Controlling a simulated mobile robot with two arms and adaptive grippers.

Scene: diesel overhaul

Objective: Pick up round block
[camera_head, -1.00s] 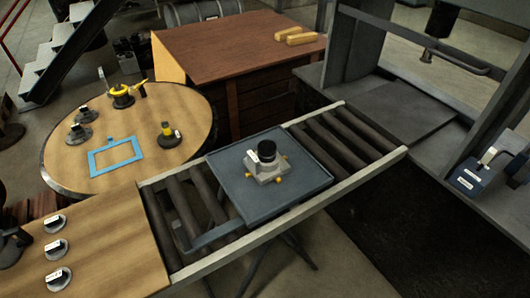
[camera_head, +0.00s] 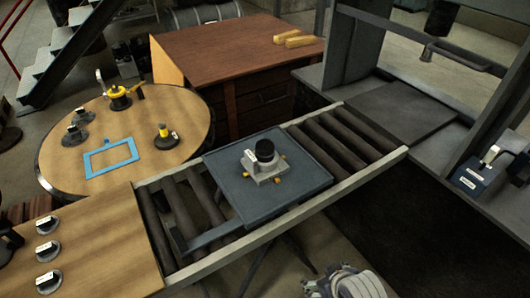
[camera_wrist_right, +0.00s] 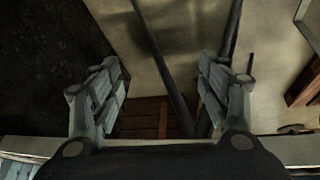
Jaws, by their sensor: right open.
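A black round block (camera_head: 265,151) stands upright on a pale grey fixture (camera_head: 262,172) with yellow knobs. The fixture sits on a dark blue-grey tray (camera_head: 235,200) on the roller conveyor. My right gripper (camera_wrist_right: 161,90) is open and empty in the right wrist view, with floor and dark bars beyond its fingers. In the head view, a grey part of my right arm (camera_head: 347,284) shows at the bottom edge, in front of the conveyor and well apart from the block. My left gripper is not in view.
The conveyor's pale side rail (camera_head: 335,188) runs between my arm and the tray. A round wooden table (camera_head: 185,110) with a blue frame (camera_head: 111,157) and several small parts stands at the left. A press frame (camera_head: 350,50) rises at the right. Space above the tray is clear.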

